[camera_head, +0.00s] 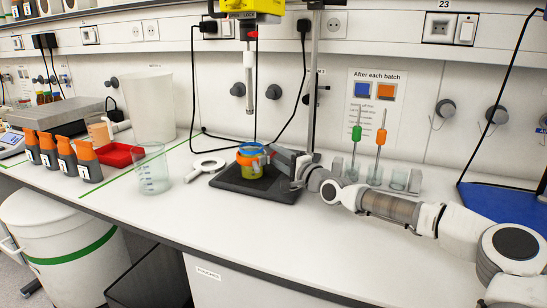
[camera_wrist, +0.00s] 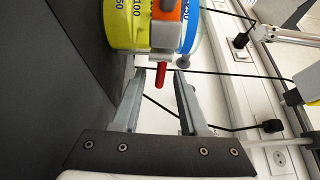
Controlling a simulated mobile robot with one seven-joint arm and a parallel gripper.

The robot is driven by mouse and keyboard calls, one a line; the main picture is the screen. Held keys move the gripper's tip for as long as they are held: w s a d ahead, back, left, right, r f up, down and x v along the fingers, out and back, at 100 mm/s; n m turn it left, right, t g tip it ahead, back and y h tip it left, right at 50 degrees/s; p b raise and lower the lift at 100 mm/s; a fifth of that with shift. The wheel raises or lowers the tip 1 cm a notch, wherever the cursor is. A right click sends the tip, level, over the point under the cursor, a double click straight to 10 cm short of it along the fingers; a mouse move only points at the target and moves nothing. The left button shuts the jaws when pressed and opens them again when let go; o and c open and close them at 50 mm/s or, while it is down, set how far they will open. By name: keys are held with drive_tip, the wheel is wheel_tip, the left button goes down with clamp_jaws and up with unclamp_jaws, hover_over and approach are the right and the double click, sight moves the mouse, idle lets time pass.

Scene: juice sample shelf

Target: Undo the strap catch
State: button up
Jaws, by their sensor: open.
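A beaker (camera_head: 245,170) with yellow contents and a blue band stands on a black stirrer-like base (camera_head: 228,180); an orange strap (camera_head: 250,153) runs around it. In the wrist view the beaker (camera_wrist: 124,22) is at the top, partly cut off, with the orange strap (camera_wrist: 167,9) and a pale block. A red catch tab (camera_wrist: 161,77) sticks out below the block towards me. My gripper (camera_wrist: 160,73) is open, its fingertips on either side of the red tab, with gaps showing. In the head view my gripper (camera_head: 272,156) is at the beaker's right side.
A metal stand pole (camera_head: 315,80) rises behind the base, and a yellow-headed stirrer (camera_head: 252,8) hangs above. A rack with green and orange tools (camera_head: 372,175) stands right. Front bench is clear.

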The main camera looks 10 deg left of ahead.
drive_tip(key=shift+w+a, duration=0.45)
drive_tip(key=shift+a, duration=0.15)
clamp_jaws()
